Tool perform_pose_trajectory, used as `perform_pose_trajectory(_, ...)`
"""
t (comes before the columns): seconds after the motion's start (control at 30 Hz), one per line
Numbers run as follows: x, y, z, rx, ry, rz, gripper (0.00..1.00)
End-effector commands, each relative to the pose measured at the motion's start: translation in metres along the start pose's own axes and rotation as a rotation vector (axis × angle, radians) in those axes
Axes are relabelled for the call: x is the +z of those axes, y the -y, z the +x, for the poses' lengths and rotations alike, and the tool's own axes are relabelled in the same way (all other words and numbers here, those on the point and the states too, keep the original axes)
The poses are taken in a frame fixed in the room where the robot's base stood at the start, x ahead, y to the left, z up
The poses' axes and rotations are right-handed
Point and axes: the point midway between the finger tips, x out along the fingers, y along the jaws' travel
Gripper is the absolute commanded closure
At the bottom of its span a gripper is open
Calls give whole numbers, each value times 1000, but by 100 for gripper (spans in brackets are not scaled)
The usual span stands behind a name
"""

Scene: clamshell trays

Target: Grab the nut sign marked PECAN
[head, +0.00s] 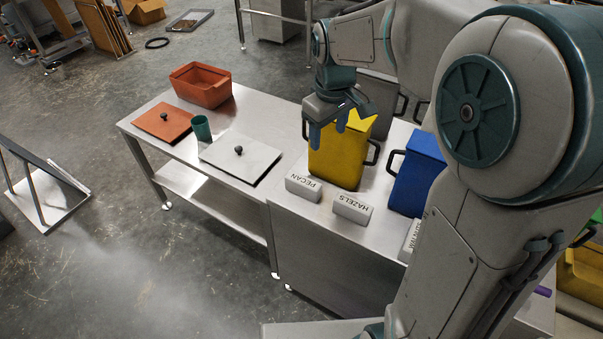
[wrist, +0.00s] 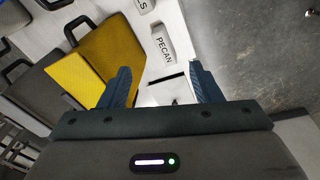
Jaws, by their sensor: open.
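The PECAN sign (head: 304,187) is a small grey block with dark lettering. It stands on the steel table in front of the yellow bin (head: 341,157). It also shows in the wrist view (wrist: 161,45), beyond the fingertips and roughly between their lines. My gripper (head: 328,138) is open and empty, above and in front of the yellow bin in the head view. In the wrist view its two blue fingers (wrist: 160,76) are spread apart, with the sign clear of both. The HAZELS sign (head: 352,208) stands to the right of the PECAN sign.
A blue bin (head: 416,175) stands right of the yellow one, with another sign (head: 409,241) partly hidden by my arm. Left of the signs lie a grey lid (head: 240,157), a green cup (head: 201,128), an orange lid (head: 162,122) and an orange tub (head: 201,91).

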Motion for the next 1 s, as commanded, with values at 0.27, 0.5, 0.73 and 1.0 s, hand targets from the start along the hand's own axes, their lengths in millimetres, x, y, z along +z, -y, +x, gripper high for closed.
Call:
perform_pose_trajectory(0.27,-61,0,113,-69,67,-227,42)
perform_pose_trajectory(0.5,-84,2,154,-98,87,-322,42)
perform_pose_trajectory(0.73,-82,5,187,-105,94,-332,42)
perform_pose_trajectory(1.0,-77,9,233,-103,92,-331,42)
